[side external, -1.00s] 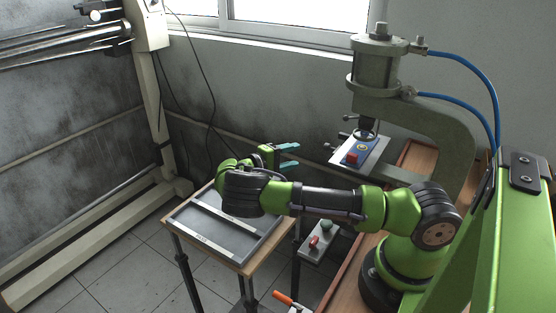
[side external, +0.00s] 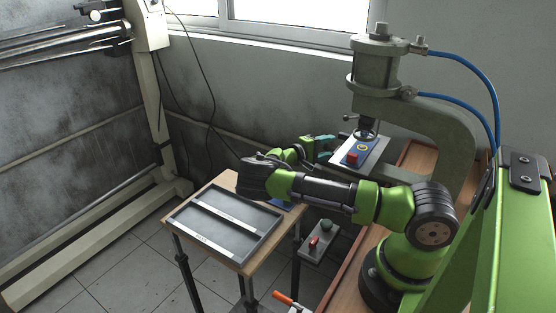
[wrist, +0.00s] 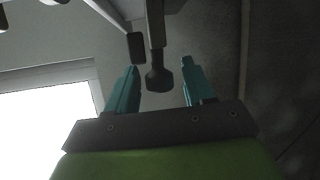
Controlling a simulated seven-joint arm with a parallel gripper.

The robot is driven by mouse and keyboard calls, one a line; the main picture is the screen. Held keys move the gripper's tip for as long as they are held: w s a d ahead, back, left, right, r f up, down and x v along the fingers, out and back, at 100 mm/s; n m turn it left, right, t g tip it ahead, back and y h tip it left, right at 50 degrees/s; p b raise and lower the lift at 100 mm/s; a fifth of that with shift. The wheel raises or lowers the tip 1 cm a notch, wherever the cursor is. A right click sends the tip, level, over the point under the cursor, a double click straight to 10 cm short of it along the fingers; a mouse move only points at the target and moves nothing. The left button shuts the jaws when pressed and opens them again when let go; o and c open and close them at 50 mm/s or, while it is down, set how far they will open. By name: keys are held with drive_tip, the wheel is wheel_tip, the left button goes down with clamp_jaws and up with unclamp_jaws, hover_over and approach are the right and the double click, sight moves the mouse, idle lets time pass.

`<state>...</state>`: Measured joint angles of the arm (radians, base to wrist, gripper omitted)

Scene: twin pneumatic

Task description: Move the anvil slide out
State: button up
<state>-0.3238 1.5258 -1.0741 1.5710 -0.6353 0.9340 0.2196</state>
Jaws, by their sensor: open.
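The anvil slide (side external: 372,152) is a pale plate under the press at the back right. A red and blue part lies on it. A dark handle with a rounded knob (wrist: 158,79) shows in the wrist view, in the gap between my fingers, with space on both sides. I take it to be the slide's handle; in the side view my gripper partly hides that area. My gripper (side external: 326,147) has teal fingers and is at the left end of the slide. In the wrist view my gripper (wrist: 160,84) is open and empty.
The green press (side external: 376,70) with blue hoses stands over the slide. A grey divided tray (side external: 262,250) lies on a small wooden table, left of my arm. A control box (side external: 319,246) with red and green buttons sits below my arm. A window is behind.

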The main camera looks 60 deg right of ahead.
drive_tip(key=shift+c, duration=0.4)
clamp_jaws()
drive_tip(key=w, duration=1.2)
drive_tip(key=shift+w, duration=0.3)
drive_tip(key=shift+o, duration=0.4)
unclamp_jaws()
drive_tip(key=v, duration=1.2)
